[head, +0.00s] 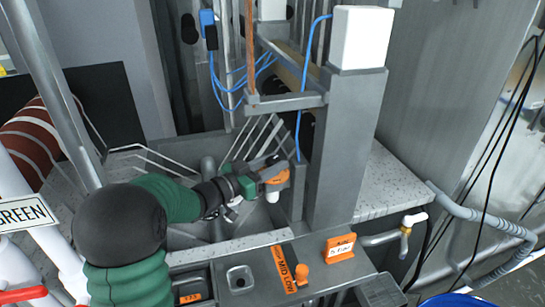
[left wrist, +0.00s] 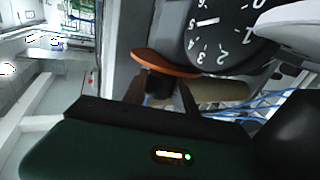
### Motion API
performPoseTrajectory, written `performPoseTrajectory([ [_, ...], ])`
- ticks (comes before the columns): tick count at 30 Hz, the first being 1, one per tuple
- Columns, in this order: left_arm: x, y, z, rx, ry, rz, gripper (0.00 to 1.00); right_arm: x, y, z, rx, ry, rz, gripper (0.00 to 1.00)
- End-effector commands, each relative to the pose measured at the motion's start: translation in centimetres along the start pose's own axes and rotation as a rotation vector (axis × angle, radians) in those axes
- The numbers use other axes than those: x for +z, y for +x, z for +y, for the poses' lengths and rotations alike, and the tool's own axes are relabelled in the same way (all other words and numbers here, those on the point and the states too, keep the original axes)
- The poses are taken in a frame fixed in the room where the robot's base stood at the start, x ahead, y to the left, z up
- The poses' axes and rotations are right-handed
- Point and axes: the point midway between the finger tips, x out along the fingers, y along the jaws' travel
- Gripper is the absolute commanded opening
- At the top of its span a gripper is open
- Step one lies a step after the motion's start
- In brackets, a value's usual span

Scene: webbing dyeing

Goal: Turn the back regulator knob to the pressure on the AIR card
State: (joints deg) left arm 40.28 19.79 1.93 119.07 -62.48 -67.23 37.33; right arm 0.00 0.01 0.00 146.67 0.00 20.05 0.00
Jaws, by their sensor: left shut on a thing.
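My left gripper (head: 264,176) reaches over the grey basin and is shut on an orange regulator knob (head: 276,177). In the left wrist view the two dark fingers (left wrist: 158,90) close around the stem under the knob's orange rim (left wrist: 165,64). A round dark gauge (left wrist: 228,28) with white numbers sits just behind the knob, and its pale needle appears to point near the 5. The orange AIR card (head: 341,248) stands on the front panel at the right; its small lettering is hard to read. My right gripper is not in view.
A grey post (head: 345,145) with a white top rises right of the knob. An orange lever (head: 301,272) stands by the MID LOW label on the front panel. Blue cables hang above the basin. A speckled counter (head: 390,188) at the right is clear.

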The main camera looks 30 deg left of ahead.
Motion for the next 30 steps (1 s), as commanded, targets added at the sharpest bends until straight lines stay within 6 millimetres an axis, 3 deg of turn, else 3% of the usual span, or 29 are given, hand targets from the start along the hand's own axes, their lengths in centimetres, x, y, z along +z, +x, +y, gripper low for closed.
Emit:
performPoseTrajectory([
  [19,0.06,0.1,0.07,0.056,0.0,-0.002,0.0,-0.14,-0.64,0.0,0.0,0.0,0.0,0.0],
  [20,0.06,0.1,0.07,0.056,0.0,-0.002,0.36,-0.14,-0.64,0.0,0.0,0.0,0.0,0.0],
  [21,0.05,0.1,0.07,0.056,0.0,-0.001,0.42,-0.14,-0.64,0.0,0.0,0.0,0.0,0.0],
  [24,0.03,0.09,0.06,0.056,0.001,-0.001,0.55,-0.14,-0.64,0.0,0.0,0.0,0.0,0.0],
  [30,-0.04,0.01,0.07,0.055,0.002,0.0,0.56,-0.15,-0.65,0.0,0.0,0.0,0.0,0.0],
])
